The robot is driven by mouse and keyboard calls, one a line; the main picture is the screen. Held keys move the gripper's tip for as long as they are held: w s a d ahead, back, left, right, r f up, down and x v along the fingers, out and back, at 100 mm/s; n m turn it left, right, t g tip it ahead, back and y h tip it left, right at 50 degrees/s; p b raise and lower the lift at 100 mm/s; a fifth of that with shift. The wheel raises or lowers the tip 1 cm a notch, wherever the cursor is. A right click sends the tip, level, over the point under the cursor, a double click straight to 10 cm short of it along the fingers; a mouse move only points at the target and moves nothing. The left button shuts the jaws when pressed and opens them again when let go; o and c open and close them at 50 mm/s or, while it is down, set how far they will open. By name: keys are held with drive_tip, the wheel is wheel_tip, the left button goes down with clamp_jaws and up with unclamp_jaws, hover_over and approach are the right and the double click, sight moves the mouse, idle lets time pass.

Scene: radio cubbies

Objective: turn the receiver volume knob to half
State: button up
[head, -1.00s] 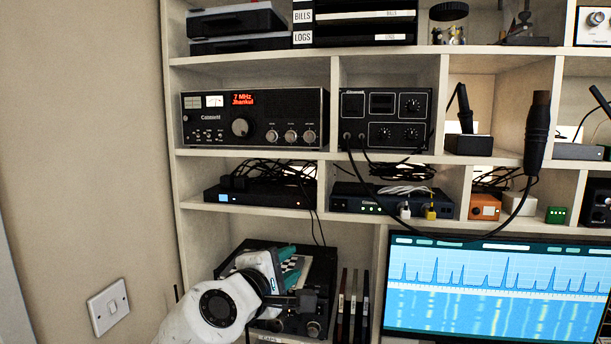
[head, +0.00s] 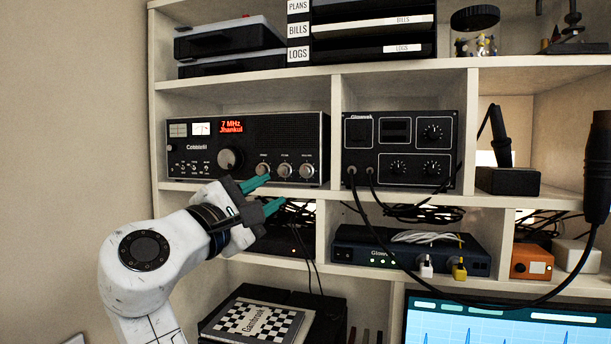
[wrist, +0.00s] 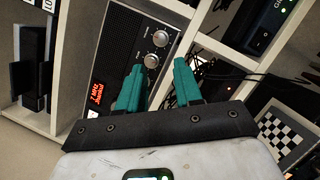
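The receiver (head: 246,120) is a dark box with a red display in the left cubby of the middle shelf. It has one large knob (head: 230,159) and a row of three small silver knobs at its lower right: left (head: 262,170), middle (head: 285,170) and right (head: 306,171). In the wrist view two silver knobs (wrist: 156,50) show beyond the fingers (wrist: 157,80); the third seems hidden.
A second black unit (head: 400,150) with cables stands to the right, beyond a divider (head: 335,140). The shelf edge (head: 250,190) lies close to my gripper. A hanging microphone (head: 598,165) is at far right.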

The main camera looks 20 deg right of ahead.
sight(304, 172)
drive_tip(key=p+x, duration=0.2)
drive_tip(key=x, duration=0.8)
drive_tip(key=shift+w+d+p, duration=0.15)
drive_tip(key=shift+d+p, duration=0.05)
drive_tip(key=shift+p, duration=0.2)
drive_tip(key=shift+c, duration=0.3)
clamp_jaws()
